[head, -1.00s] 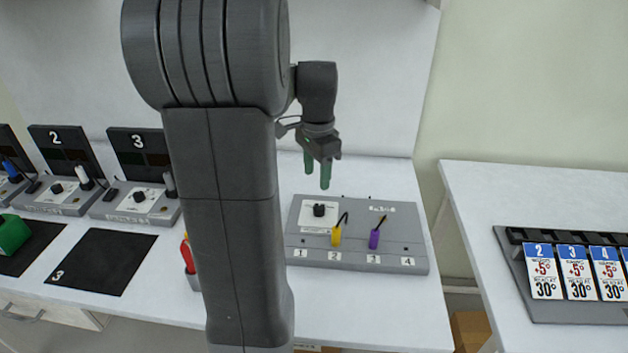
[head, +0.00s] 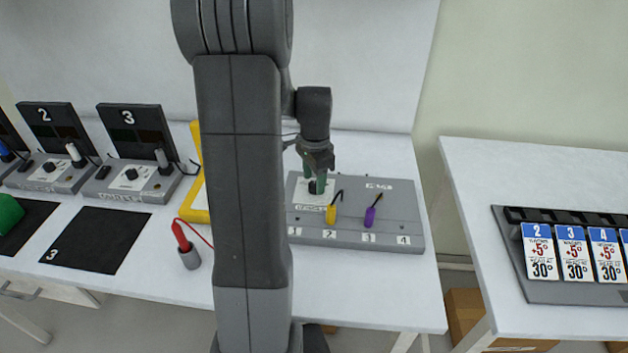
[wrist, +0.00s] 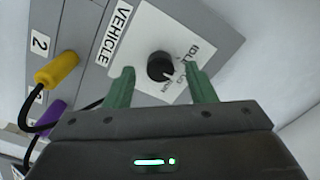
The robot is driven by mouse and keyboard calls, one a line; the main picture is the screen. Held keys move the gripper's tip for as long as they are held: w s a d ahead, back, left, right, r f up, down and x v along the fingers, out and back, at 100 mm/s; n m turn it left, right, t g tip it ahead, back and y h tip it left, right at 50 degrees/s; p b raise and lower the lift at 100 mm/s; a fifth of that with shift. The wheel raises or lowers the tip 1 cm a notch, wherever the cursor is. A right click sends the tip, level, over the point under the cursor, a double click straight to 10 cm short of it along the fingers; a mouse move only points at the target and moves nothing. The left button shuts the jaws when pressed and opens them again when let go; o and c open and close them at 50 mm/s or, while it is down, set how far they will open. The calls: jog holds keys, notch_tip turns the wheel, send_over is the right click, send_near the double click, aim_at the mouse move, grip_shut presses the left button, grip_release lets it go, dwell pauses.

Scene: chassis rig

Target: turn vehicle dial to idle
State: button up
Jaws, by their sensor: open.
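The vehicle dial (wrist: 161,66) is a black round knob on a white plate marked VEHICLE (wrist: 150,40). In the wrist view its white pointer mark faces the lower right, near printed position labels that are only partly readable. My gripper (wrist: 160,88) is open, with one green finger on each side of the dial and a visible gap to it. In the head view my gripper (head: 314,180) is low over the dial (head: 313,188), and its fingers partly hide it. The plate sits on a grey panel (head: 390,215).
A yellow plug (head: 331,214) and a purple plug (head: 370,216) stand on the same panel, close to the dial. A red probe (head: 181,236) stands in a grey cup at left. A card rack (head: 580,295) lies on the right table. Free table lies before the panel.

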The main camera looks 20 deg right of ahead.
jog(key=shift+f, duration=0.65)
jog(key=c, duration=1)
jog(key=shift+o, duration=0.2)
jog(key=shift+n, duration=0.3)
jog(key=n, duration=0.4)
jog(key=shift+n, duration=2.1)
jog(key=shift+r, duration=0.1)
